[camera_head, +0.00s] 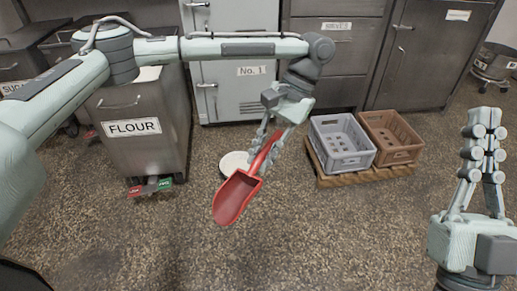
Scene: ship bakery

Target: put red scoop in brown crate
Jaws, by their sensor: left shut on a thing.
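The red scoop (236,196) hangs tilted in the middle of the head view, with its bowl toward the lower left. My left gripper (269,146) is shut on its handle and holds it above the floor. The fingers hide part of the handle. The brown crate (399,156) stands at the right on a wooden pallet (365,178), to the right of the scoop and apart from it. My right gripper (484,125) points upward at the right edge, empty; its fingers look close together, but I cannot tell whether they are fully shut.
A grey crate (345,163) stands on the pallet beside the brown crate, on the scoop's side. A white round plate-like thing (232,158) lies on the floor behind the scoop. A flour bin (133,148) stands at the left. Cabinets line the back. The front floor is clear.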

